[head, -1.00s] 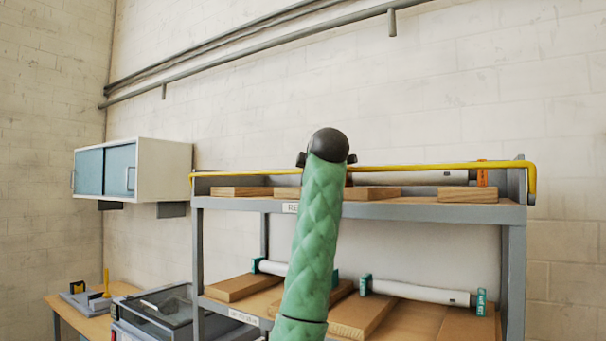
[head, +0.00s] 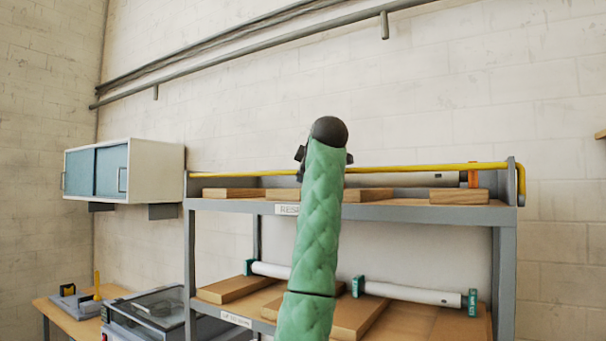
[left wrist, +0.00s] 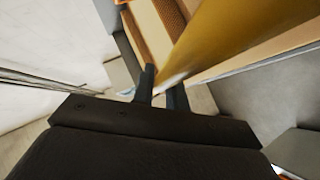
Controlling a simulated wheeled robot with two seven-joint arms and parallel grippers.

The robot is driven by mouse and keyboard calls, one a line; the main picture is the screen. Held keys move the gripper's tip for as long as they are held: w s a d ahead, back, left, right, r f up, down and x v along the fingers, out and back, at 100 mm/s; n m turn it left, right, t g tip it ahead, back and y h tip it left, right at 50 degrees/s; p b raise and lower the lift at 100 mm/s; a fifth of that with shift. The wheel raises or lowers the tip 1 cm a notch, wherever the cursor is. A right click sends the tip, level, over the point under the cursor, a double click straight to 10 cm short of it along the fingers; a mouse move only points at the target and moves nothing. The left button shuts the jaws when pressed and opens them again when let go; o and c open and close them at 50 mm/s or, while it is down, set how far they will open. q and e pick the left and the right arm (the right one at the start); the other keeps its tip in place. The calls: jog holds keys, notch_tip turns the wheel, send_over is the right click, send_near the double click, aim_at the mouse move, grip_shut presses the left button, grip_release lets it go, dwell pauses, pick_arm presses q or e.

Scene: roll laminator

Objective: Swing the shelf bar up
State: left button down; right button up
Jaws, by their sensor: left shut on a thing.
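The yellow shelf bar (head: 430,168) runs across the top shelf of the grey rack (head: 400,213), just above several wooden blocks. Its right end bends down beside the rack's right post. My left gripper (head: 300,160) is at the bar, left of its middle, mostly hidden behind my green left arm. In the left wrist view the bar (left wrist: 215,40) passes large and close at the gripper's dark fingers (left wrist: 162,88), which are shut on it. My right gripper is in neither view.
White rolls with teal ends (head: 415,293) lie on the lower shelf. A white wall cabinet (head: 155,170) with blue doors hangs at left. Below it a laminator (head: 150,312) stands near a wooden table (head: 60,308). The wall above the rack is clear up to the pipes.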

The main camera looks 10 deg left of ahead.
pick_arm(q)
jog(key=c, duration=1.4)
grip_release()
jog(key=shift+w+d+f, duration=0.1)
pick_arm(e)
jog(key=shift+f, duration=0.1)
